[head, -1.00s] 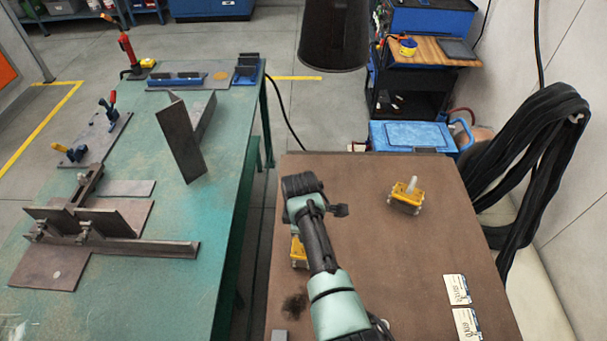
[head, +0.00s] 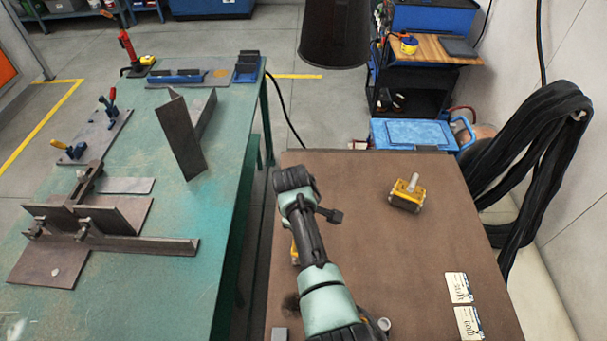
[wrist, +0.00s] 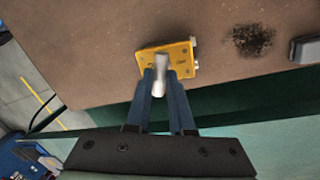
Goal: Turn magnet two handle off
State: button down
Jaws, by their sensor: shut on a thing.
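A yellow magnet (wrist: 180,57) with a pale handle (wrist: 161,76) sits on the brown table in the wrist view. My gripper (wrist: 160,82) has its two blue fingers on either side of this handle, shut on it. In the head view, only a sliver of this magnet (head: 294,253) shows beside my arm, which hides the rest and the fingers. A second yellow magnet (head: 404,202) stands apart to the right, its pale handle (head: 413,181) sticking up.
The brown table (head: 400,270) has free room around the right magnet. Two white cards (head: 463,305) lie near its right edge. A green bench (head: 120,220) with steel parts and clamps stands left across a gap. Black cables (head: 540,150) hang at the right.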

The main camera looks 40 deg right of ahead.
jog(key=m+b, duration=0.1)
jog(key=m, duration=0.2)
jog(key=shift+f+m+g, duration=0.1)
jog(key=shift+m+g, duration=0.2)
jog(key=shift+m, duration=0.1)
jog(key=m+b, duration=0.2)
jog(key=m, duration=0.1)
jog(key=shift+w+m+g+b, duration=0.2)
jog(key=shift+m+g+b, duration=0.1)
jog(key=shift+g, duration=0.1)
jog(key=m+b, duration=0.2)
jog(key=m, duration=0.1)
jog(key=shift+m+g+b, duration=0.3)
jog(key=shift+w+m+b, duration=0.15)
jog(key=shift+m+b, duration=0.95)
jog(key=shift+m, duration=0.4)
jog(key=shift+r, duration=0.2)
jog(key=c, duration=0.8)
grip_release()
jog(key=shift+g, duration=0.3)
jog(key=v, duration=1.3)
jog(key=shift+d, duration=0.25)
